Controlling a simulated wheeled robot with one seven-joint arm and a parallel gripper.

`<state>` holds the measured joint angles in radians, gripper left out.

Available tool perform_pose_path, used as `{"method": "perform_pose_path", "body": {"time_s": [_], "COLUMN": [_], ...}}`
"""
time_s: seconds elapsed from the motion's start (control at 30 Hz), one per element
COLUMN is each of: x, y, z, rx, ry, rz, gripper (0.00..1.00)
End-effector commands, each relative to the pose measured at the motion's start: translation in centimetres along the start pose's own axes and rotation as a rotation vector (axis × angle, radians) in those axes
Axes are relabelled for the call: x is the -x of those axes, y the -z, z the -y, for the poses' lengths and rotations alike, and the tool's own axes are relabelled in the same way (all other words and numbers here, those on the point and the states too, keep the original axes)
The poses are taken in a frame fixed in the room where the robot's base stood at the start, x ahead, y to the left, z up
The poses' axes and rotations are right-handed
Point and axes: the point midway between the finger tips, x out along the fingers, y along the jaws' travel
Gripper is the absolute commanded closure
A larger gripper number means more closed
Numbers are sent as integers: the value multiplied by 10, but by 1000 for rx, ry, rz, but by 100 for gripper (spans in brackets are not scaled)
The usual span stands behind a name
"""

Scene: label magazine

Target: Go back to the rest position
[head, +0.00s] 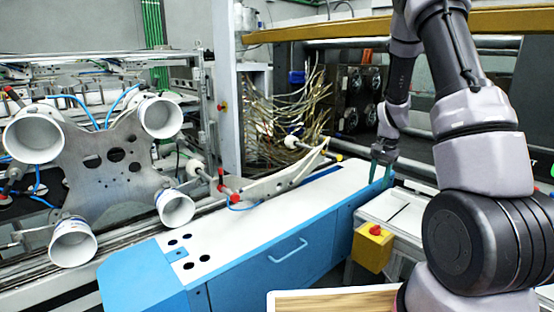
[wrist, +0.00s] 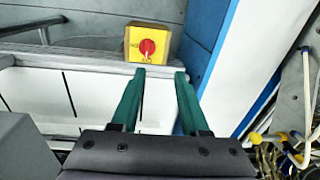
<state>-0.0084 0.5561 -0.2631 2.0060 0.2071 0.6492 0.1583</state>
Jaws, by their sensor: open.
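My gripper (head: 382,160) has green fingers and hangs pointing down near the far right end of the white-topped blue cabinet (head: 255,220) in the head view. In the wrist view my gripper (wrist: 160,72) shows two separate fingers with an empty gap between them. It is open and holds nothing. Past the fingertips is a yellow box with a red button (wrist: 147,43). Whether the fingers touch anything cannot be told.
The yellow button box (head: 374,247) is on the front of a white slotted unit (head: 405,215) right of the cabinet. A metal plate with white cups (head: 105,160) stands left. A slanted bracket (head: 290,180) rises over the cabinet. An orange-yellow beam (head: 320,28) crosses above.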

Motion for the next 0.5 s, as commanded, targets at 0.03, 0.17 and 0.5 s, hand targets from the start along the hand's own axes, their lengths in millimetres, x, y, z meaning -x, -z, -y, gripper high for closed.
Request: {"method": "perform_pose_path", "body": {"time_s": [0.03, 0.17, 0.5], "x": [30, 93, 229], "y": [-8, -36, -126], "z": [7, 14, -4], "rx": [18, 71, 236], "ry": [39, 117, 285], "rz": [-14, -38, -135], "gripper": [55, 55, 55]}}
